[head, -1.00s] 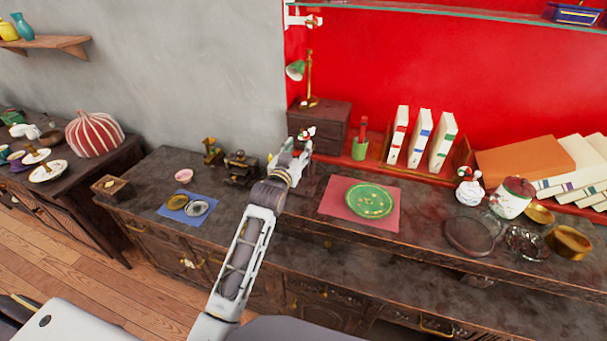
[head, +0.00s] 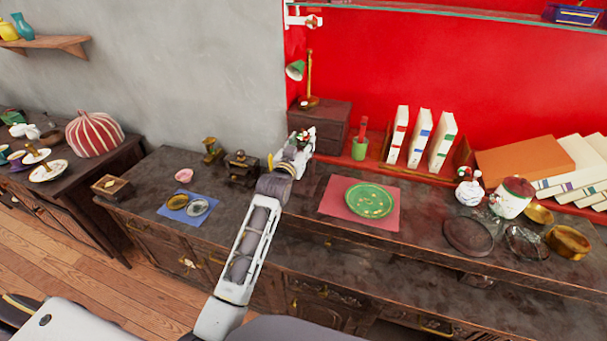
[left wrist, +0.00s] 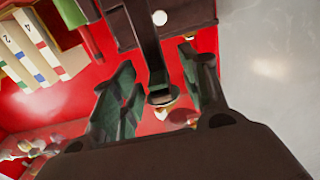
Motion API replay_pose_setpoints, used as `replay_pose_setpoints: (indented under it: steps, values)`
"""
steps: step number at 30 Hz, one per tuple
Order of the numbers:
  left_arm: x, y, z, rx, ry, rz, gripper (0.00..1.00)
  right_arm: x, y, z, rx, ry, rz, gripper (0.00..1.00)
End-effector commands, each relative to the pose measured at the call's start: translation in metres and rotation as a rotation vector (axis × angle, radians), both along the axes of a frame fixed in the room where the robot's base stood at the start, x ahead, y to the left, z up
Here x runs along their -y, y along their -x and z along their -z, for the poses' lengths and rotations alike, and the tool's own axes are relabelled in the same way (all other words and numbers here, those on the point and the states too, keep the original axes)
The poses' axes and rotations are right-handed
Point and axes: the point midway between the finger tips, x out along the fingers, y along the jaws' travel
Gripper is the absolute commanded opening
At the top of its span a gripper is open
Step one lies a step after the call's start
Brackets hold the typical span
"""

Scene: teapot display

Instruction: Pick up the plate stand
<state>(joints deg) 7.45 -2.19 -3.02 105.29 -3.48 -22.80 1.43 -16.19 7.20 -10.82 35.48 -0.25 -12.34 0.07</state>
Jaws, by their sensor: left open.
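My left gripper (head: 300,142) is at the back of the dark counter, in front of a small dark cabinet, with its jaws open. In the left wrist view the two green-grey fingers (left wrist: 155,100) stand apart. A dark upright piece (left wrist: 148,45) with a blunt, pale-tipped end reaches between them; it may be the plate stand, but I cannot tell for sure. No grip on it shows. In the head view my gripper hides most of that spot. My right gripper is not in view.
The dark cabinet (head: 320,122) with a brass lamp (head: 309,80) is just behind my gripper. A green plate (head: 369,200) lies on a pink mat. A small dark stove-like object (head: 240,168) is at left.

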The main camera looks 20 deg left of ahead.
Motion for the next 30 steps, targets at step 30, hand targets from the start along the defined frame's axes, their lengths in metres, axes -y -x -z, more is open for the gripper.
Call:
replay_pose_setpoints:
  steps: [30]
  values:
    - [0.004,-0.044,-0.001,-0.001,0.000,0.000,0.45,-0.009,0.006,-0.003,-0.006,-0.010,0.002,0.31]
